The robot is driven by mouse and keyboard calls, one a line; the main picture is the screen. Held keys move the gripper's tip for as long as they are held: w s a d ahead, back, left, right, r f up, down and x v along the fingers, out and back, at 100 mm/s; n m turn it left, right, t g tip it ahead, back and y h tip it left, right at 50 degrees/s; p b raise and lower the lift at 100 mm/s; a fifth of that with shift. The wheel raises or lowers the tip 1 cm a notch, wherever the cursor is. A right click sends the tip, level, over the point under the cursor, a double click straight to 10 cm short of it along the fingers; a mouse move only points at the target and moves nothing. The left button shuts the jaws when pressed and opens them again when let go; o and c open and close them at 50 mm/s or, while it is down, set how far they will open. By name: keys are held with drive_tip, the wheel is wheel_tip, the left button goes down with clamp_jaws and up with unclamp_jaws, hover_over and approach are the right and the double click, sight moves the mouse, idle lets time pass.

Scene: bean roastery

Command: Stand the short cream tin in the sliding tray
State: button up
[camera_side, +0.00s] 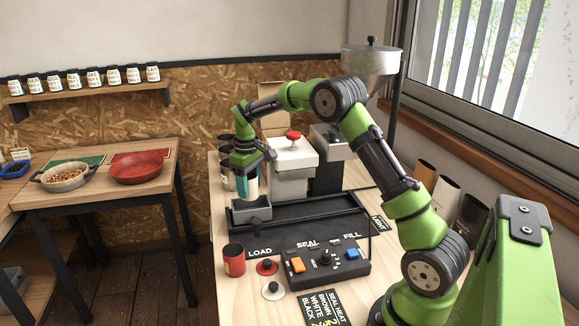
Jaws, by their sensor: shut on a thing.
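The sliding tray (263,214) is a small grey open box at the left end of a black track on the bench. My gripper (250,180) points down above the tray. It is shut on a short pale cream tin (253,188), which it holds upright. The tin's lower end is at or just above the tray's rim; I cannot tell whether it touches the tray floor. The fingers hide part of the tin.
Dark tins (227,178) stand close behind and left of my gripper. A white machine with a red knob (293,137) stands to the right. A red tin (234,260) and a control box (325,264) sit in front of the black track (310,210).

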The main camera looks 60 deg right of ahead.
sight(250, 196)
drive_tip(key=shift+d+f, duration=0.15)
drive_tip(key=shift+f, duration=2.75)
drive_tip(key=shift+a, duration=0.2)
drive_tip(key=o, duration=0.8)
drive_tip(key=shift+o, duration=0.4)
drive_tip(key=shift+a+r, duration=0.1)
drive_tip(key=shift+r, duration=0.95)
drive_tip(key=shift+d+r, duration=0.15)
drive_tip(key=shift+r, duration=1.15)
drive_tip(key=shift+d+r, duration=0.1)
drive_tip(key=shift+r, duration=1.2)
